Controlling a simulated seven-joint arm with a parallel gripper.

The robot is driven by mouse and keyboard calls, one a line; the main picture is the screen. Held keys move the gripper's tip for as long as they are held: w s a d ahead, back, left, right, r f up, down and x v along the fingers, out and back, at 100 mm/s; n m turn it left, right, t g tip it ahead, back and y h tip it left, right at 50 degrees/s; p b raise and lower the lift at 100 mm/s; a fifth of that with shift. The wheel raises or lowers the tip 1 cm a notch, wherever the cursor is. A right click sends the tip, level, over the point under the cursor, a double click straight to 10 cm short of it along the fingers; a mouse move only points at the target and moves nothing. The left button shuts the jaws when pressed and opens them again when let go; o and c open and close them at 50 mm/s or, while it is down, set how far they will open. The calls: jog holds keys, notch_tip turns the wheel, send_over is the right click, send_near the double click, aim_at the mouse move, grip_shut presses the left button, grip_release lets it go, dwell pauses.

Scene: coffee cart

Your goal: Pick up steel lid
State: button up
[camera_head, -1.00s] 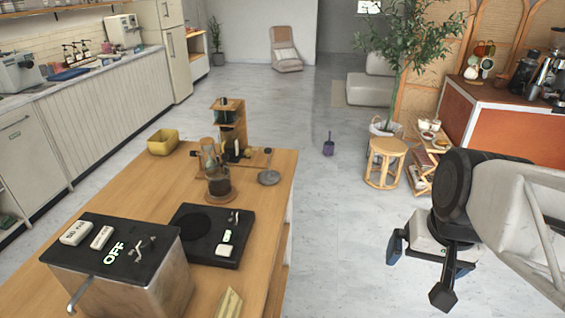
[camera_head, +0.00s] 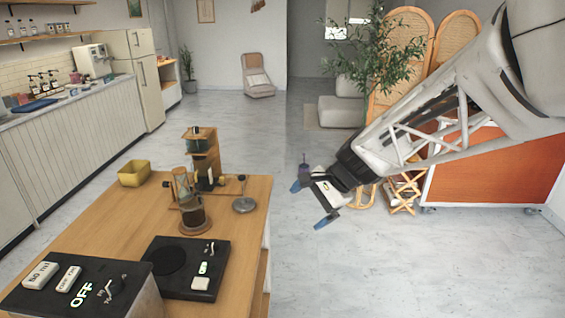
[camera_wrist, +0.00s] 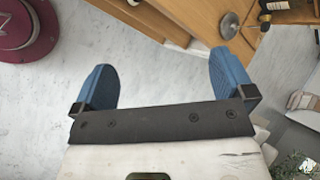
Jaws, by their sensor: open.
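The steel lid (camera_head: 244,205) is a round grey metal disc with a thin upright rod. It stands near the right edge of the wooden table (camera_head: 225,245). It also shows in the wrist view (camera_wrist: 229,26), at the top right. A dark glass jug (camera_head: 193,214) stands to its left on a round wooden base. My gripper (camera_head: 312,204) is open and empty, with blue fingers spread apart. It is out past the table's right edge, to the right of the lid and apart from it. In the wrist view the fingers (camera_wrist: 160,62) have only floor between them.
A wooden stand (camera_head: 203,160) is behind the jug, and a yellow bin (camera_head: 134,173) is at the table's far left. An orange cabinet (camera_head: 500,172) is at the right.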

jog(key=w+a+f+m+y, duration=0.1)
jog(key=w+a+f+m, duration=0.15)
jog(key=w, duration=0.25)
jog(key=w+a+f+m+t+y, duration=0.1)
jog(key=w+a+f+m, duration=0.1)
jog(key=w+a+f, duration=0.3)
jog(key=w+a+m+y, duration=0.2)
jog(key=w, duration=0.4)
jog(key=m+t+y, duration=0.2)
jog(key=m, duration=0.4)
send_near(243, 198)
jog(key=shift+x, duration=1.1)
jog(key=shift+w+a+f+h, duration=0.15)
jog(key=shift+w+a+f, duration=0.1)
jog(key=shift+a, duration=0.35)
jog(key=shift+w+a+f+h, duration=0.15)
jog(key=shift+a+f, duration=0.05)
jog(key=shift+a, duration=0.35)
jog(key=shift+x, duration=2.6)
